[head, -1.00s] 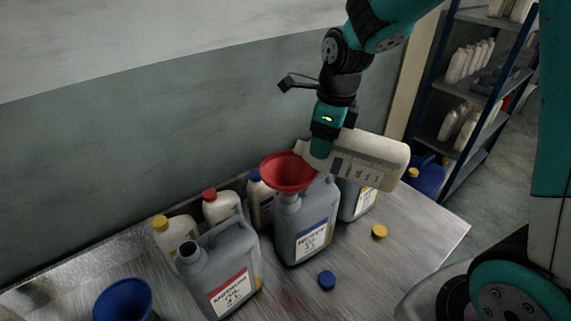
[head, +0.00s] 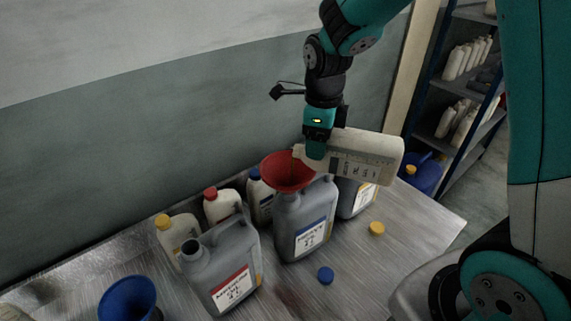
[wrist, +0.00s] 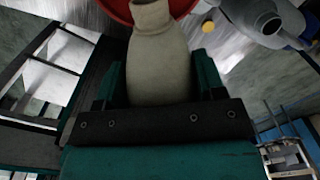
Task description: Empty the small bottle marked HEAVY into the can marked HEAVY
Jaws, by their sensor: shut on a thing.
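My gripper (head: 317,152) is shut on a cream small bottle (head: 366,152), which lies nearly level with its base to the right. Its neck is over the red funnel (head: 287,172); I cannot see whether oil flows. The bottle also shows in the wrist view (wrist: 156,62) between my fingers, its mouth over the red funnel (wrist: 118,8). The funnel sits in the mouth of the grey can marked HEAVY (head: 292,215), with a blue-edged label. The bottle's own marking is too small to read.
A grey can with a red-edged label (head: 222,262) stands to the left, another grey can (head: 350,200) behind right. Several small capped bottles stand behind.

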